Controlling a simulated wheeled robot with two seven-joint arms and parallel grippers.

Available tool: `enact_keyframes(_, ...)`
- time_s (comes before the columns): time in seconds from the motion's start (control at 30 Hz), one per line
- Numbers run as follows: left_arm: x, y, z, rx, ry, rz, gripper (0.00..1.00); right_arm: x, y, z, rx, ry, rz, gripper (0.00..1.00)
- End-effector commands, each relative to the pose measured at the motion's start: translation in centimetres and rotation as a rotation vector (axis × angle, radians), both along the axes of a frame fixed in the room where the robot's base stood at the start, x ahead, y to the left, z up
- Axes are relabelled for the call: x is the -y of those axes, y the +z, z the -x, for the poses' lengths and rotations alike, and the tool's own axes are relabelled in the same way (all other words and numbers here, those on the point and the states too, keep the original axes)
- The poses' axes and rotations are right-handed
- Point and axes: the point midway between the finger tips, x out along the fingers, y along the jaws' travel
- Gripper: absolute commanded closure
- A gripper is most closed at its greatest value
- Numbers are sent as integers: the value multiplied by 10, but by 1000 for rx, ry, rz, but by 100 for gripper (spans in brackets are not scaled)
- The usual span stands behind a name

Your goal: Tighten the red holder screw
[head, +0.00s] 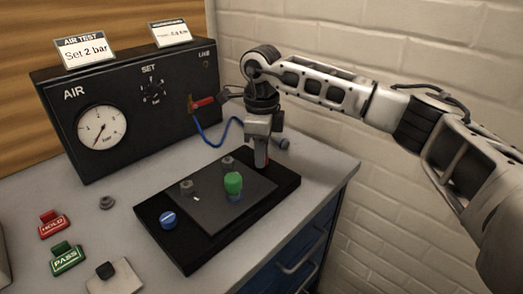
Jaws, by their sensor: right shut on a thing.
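My right gripper (262,160) points down over the far right corner of the black holder base (190,259). It is shut, and a little dull red shows at its fingertips, where the red holder screw seems to be; the fingers hide most of it. A green-topped cylinder (233,183) stands upright on the dark inner plate (216,217). Two small grey knobs stand on that plate, one at left (187,187) and one farther back (228,162). A blue knob (168,217) sits at the base's near left. My left gripper is not in view.
A black air box (135,95) with a gauge (101,128), a red lever (204,103) and a blue hose (207,137) stands behind. Red HOLD (54,225) and green PASS (66,260) markers lie left. A white brick wall rises behind my right arm.

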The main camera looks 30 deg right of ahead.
Motion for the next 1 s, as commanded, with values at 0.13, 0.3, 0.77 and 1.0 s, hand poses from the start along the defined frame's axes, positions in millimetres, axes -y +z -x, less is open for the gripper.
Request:
enact_keyframes(0.13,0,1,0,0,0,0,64,2,7,-3,16,-8,0,98)
enact_keyframes(0.3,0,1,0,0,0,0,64,2,7,-3,16,-7,-1,98)
enact_keyframes(0.77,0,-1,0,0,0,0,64,0,13,-2,10,-2,-3,66)
enact_keyframes(1.0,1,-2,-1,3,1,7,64,0,61,-2,12,-3,-3,66)
